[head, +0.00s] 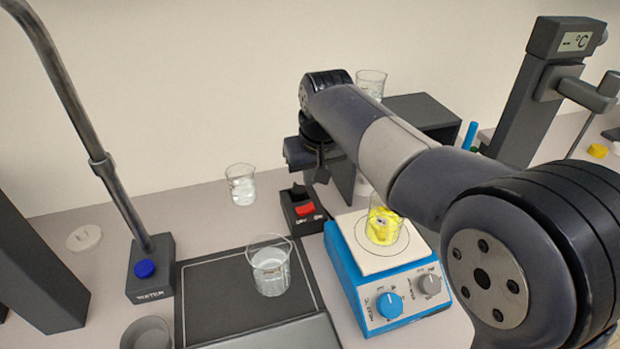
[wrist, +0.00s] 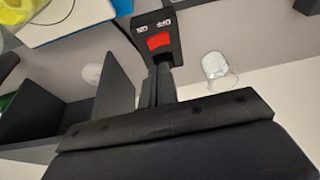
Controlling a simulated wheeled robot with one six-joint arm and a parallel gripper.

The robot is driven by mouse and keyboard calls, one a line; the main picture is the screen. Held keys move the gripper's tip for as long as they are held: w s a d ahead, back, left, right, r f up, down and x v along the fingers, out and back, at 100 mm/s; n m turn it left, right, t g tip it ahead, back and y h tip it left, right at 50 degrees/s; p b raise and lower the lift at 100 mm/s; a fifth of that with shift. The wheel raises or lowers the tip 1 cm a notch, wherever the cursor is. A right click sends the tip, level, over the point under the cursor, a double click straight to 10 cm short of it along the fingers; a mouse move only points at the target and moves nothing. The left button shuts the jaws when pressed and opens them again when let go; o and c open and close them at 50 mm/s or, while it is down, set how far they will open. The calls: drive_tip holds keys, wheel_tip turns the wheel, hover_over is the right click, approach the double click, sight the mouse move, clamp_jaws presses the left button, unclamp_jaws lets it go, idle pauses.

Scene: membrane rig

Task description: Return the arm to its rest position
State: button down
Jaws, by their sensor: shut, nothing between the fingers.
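My gripper (head: 321,176) is at the end of my arm, in the middle of the head view, pointing down just behind the small black switch box. It is shut and empty. In the wrist view its narrow fingers (wrist: 160,88) lie together and appear to overlap the lower end of the switch box. The switch box (head: 301,209) has a red rocker and white lettering; it also shows in the wrist view (wrist: 157,42). I cannot tell whether the fingers touch it. My arm reaches in from the right and hides part of the bench.
A blue hotplate (head: 356,281) carries a beaker of yellow contents (head: 383,226). A beaker of clear liquid (head: 270,267) stands on the dark mat (head: 215,290); another (head: 241,186) stands left of the switch. A dark shelf (head: 425,112) and a display column (head: 530,110) stand behind.

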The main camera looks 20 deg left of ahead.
drive_tip(key=shift+f, duration=0.1)
hover_over(310, 210)
drive_tip(key=s, duration=0.1)
wheel_tip(310, 210, down, 7)
drive_tip(key=shift+r, duration=0.2)
drive_tip(key=shift+w+r+g+y+b, duration=0.1)
drive_tip(key=shift+w+g+y+b, duration=0.2)
drive_tip(key=shift+w+g+y, duration=0.25)
drive_tip(key=v, duration=0.8)
drive_tip(key=shift+s, duration=0.15)
drive_tip(key=shift+a, duration=0.15)
